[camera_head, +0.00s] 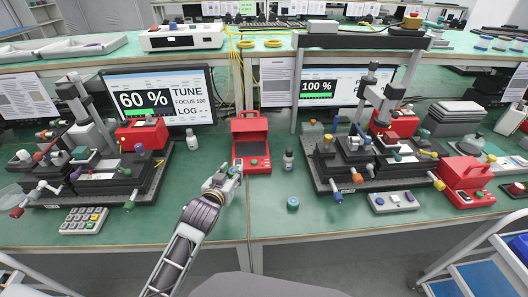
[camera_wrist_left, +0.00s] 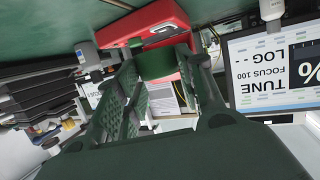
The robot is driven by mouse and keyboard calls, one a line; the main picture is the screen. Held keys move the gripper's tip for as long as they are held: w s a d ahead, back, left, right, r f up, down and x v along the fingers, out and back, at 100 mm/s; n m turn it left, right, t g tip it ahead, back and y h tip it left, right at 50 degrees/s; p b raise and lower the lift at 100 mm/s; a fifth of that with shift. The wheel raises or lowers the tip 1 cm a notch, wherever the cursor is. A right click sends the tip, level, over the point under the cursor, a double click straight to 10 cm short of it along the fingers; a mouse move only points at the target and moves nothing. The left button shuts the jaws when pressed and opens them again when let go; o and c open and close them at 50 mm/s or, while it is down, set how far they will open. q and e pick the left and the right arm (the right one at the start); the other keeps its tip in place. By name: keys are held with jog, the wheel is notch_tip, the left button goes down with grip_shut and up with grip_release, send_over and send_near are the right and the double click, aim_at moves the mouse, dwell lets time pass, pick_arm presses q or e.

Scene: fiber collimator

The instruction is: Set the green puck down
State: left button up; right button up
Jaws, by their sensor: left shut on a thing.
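My left gripper (camera_head: 230,174) reaches over the bench in front of the open red box. In the left wrist view its two fingers (camera_wrist_left: 158,80) are closed on the green puck (camera_wrist_left: 155,63), which sits between the fingertips. In the head view only a small bit of the puck (camera_head: 235,169) shows, and the fingers hide the rest. I cannot tell whether the puck touches the bench. My right gripper is not in view.
The open red box (camera_head: 251,142) stands just beyond the gripper. A blue-topped puck (camera_head: 292,203) and a small bottle (camera_head: 288,160) are to its right. A keypad (camera_head: 84,220) is at the left. Optical setups stand on both sides. The bench front between them is mostly clear.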

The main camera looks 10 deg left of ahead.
pick_arm(q)
jog(key=shift+w+d, duration=0.2)
jog(key=shift+d, duration=0.2)
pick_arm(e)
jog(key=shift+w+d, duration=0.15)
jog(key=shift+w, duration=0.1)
pick_arm(q)
jog(key=shift+w+d+b, duration=0.15)
jog(key=shift+w+b, duration=0.15)
jog(key=shift+w, duration=4.05)
send_over(249, 154)
jog(key=s, duration=0.2)
jog(key=shift+w+b, duration=0.2)
jog(key=shift+b, duration=0.1)
jog(key=shift+w, duration=0.85)
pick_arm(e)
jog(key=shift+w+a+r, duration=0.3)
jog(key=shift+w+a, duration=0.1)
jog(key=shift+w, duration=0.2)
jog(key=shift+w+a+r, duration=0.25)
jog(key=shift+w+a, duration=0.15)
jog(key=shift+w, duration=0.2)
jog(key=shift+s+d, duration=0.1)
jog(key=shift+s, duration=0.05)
